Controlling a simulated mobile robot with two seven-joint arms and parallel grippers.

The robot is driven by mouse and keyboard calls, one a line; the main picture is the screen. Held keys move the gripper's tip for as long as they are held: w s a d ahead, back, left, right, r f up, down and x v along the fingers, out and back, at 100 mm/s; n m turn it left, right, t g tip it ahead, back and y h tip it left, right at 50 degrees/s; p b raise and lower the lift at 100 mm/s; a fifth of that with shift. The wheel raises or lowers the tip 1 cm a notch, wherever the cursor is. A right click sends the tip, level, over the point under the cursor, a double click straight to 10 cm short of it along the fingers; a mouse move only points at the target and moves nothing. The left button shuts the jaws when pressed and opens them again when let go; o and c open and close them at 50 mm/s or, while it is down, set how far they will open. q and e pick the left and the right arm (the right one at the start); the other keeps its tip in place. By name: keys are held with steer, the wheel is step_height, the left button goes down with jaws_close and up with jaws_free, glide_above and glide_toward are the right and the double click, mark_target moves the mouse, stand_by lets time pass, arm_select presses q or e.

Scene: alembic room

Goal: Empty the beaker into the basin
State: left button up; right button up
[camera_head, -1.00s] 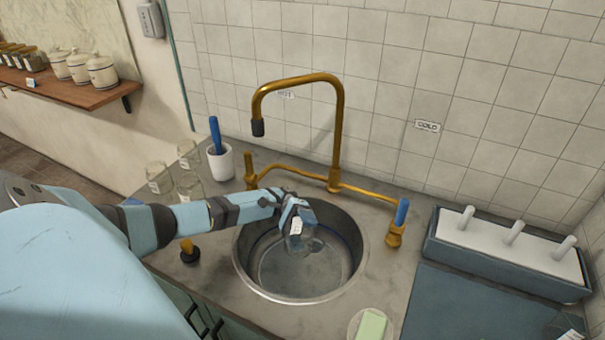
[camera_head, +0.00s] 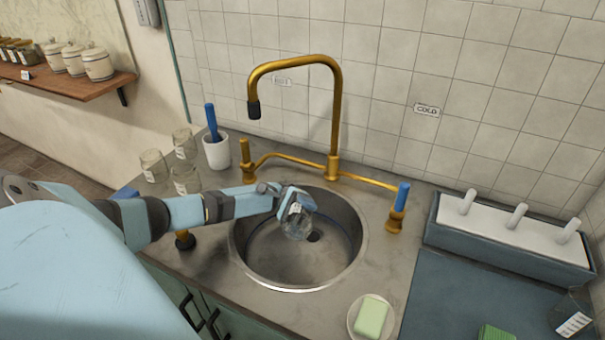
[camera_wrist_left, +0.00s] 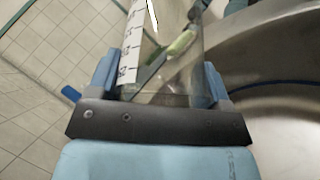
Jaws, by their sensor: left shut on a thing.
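My left gripper (camera_head: 288,200) is shut on a clear glass beaker (camera_head: 297,222) and holds it over the round steel basin (camera_head: 265,272). The beaker looks tilted, and a dark drain shows in the basin floor beside it. In the left wrist view the beaker (camera_wrist_left: 180,75) sits between the two fingers (camera_wrist_left: 160,85), with white graduation marks on its side. I cannot tell whether any liquid is left in it. My right gripper is not in view.
A brass tap (camera_head: 337,110) arches behind the basin, with a blue-handled valve (camera_head: 398,208) at its right. Several glass jars (camera_head: 186,180) and a white cup (camera_head: 217,152) stand at the left. A soap dish (camera_head: 352,318), grey rack (camera_head: 500,245) and another beaker (camera_head: 572,312) are at the right.

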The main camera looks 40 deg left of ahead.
arm_select(q)
steer(key=m+t+y+p, duration=0.1)
steer(key=t+y+p, duration=0.1)
steer(key=y, duration=0.1)
steer(key=r+m+t+y+p, duration=0.1)
steer(key=m+t+y+p, duration=0.1)
steer(key=y+p, duration=0.1)
steer(key=a+r+m+t+y+p, duration=0.1)
steer(key=t+y+p, duration=0.1)
steer(key=t+y, duration=0.1)
steer(key=shift+w+r+y, duration=0.2)
steer(key=shift+y, duration=0.7)
steer(key=m+t+y+p, duration=0.1)
steer(key=t+y+p, duration=0.1)
steer(key=p, duration=0.1)
steer(key=m+t+y+p, duration=0.1)
steer(key=t+y+p, duration=0.2)
steer(key=shift+d+r+t+p, duration=0.1)
steer(key=shift+r+t+p, duration=0.05)
steer(key=shift+t+p, duration=0.2)
steer(key=shift+t+y, duration=0.3)
steer(key=shift+t, duration=0.05)
steer(key=shift+t+y+p, duration=0.3)
steer(key=shift+y+p, duration=0.1)
steer(key=shift+w, duration=0.1)
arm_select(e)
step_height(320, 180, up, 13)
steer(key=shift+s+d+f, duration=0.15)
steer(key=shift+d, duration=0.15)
